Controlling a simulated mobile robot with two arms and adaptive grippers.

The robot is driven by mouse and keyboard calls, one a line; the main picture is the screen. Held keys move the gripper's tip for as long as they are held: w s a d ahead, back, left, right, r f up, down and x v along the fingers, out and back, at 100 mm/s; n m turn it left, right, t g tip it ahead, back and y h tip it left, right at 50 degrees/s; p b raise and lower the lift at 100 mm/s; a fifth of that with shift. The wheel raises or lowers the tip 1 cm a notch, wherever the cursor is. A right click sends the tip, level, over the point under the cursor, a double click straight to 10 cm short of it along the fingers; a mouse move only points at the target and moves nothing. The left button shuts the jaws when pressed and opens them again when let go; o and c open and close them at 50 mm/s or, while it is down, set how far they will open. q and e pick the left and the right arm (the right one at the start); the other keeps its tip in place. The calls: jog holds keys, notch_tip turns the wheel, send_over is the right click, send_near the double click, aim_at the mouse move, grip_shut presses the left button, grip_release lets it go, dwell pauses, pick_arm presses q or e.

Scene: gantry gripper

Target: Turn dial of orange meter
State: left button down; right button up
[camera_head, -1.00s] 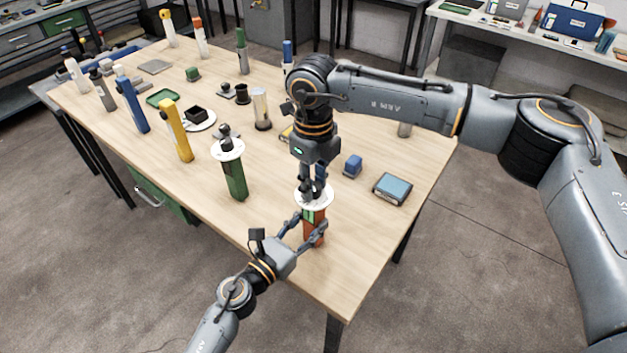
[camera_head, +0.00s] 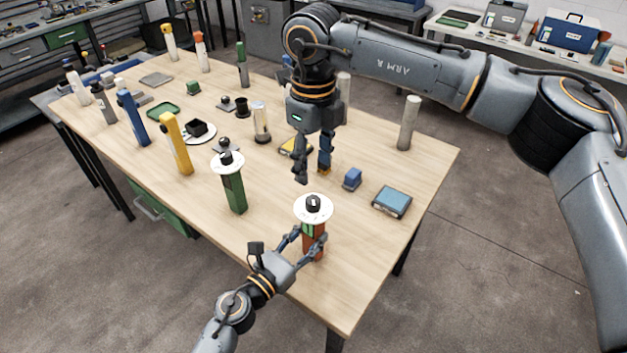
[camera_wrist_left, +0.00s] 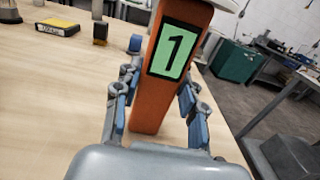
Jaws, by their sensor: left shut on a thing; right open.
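The orange meter (camera_head: 312,247) stands upright near the table's front edge. It has a white round plate on top with a black dial (camera_head: 313,204), and a green display. My left gripper (camera_head: 312,241) is shut on the meter's body from the front. In the left wrist view the orange meter (camera_wrist_left: 155,100) stands between the fingers, its display reading 1; its dial is out of that view. My right gripper (camera_head: 312,176) is open and empty, above and behind the dial, apart from it.
A green meter (camera_head: 235,192) with a similar dial stands to the left, and a yellow post (camera_head: 175,145) beyond it. A small blue block (camera_head: 352,179) and a blue box (camera_head: 392,201) lie to the right. The table (camera_head: 265,222) is bare between the two meters.

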jog(key=shift+r, duration=1.45)
pick_arm(q)
jog(key=c, duration=0.7)
grip_release()
